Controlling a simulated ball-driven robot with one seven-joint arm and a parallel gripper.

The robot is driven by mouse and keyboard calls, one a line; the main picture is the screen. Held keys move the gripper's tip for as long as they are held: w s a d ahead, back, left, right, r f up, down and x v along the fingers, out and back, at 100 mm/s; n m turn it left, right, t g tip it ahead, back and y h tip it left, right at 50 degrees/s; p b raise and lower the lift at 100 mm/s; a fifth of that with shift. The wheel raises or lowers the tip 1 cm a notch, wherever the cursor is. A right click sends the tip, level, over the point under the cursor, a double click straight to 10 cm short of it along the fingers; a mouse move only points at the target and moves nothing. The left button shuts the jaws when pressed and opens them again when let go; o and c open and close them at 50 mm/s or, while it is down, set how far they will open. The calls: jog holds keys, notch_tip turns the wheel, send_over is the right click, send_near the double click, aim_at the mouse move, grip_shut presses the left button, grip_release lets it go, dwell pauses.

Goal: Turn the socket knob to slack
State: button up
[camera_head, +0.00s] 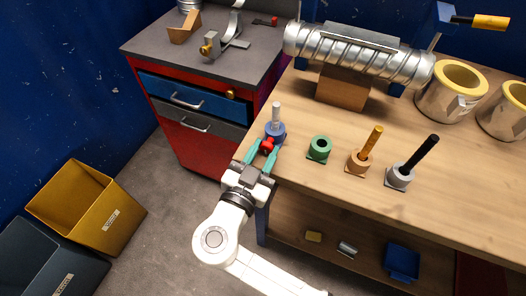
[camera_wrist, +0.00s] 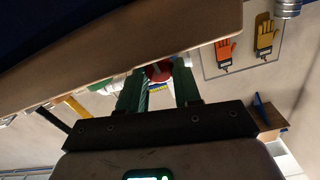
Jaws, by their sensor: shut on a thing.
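A blue socket (camera_head: 275,131) stands at the left end of the wooden bench, with a pale grey rod (camera_head: 276,112) upright in it. A red knob (camera_head: 267,147) is on the socket's near side. My gripper (camera_head: 264,151) reaches in from the front with its teal fingers on either side of the knob, shut on it. In the wrist view the red knob (camera_wrist: 158,72) shows between the tips of the two green fingers. The knob's turn position and any marking cannot be read, and the fingers partly hide it.
To the right stand a green empty socket (camera_head: 319,149), a tan socket (camera_head: 359,161) with a yellow rod and a grey socket (camera_head: 399,176) with a black rod. A spiral duct (camera_head: 360,56) lies behind. A red drawer cabinet (camera_head: 196,150) is at the left.

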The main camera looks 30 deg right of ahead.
jog(key=shift+c, duration=1.3)
jog(key=n+b, duration=0.1)
jog(key=n, duration=0.1)
jog(key=shift+n, duration=0.3)
jog(key=shift+w+n, duration=0.1)
jog(key=shift+n, duration=1.5)
jog(key=shift+a, duration=0.1)
jog(key=o, duration=1.1)
jog(key=shift+c, duration=0.2)
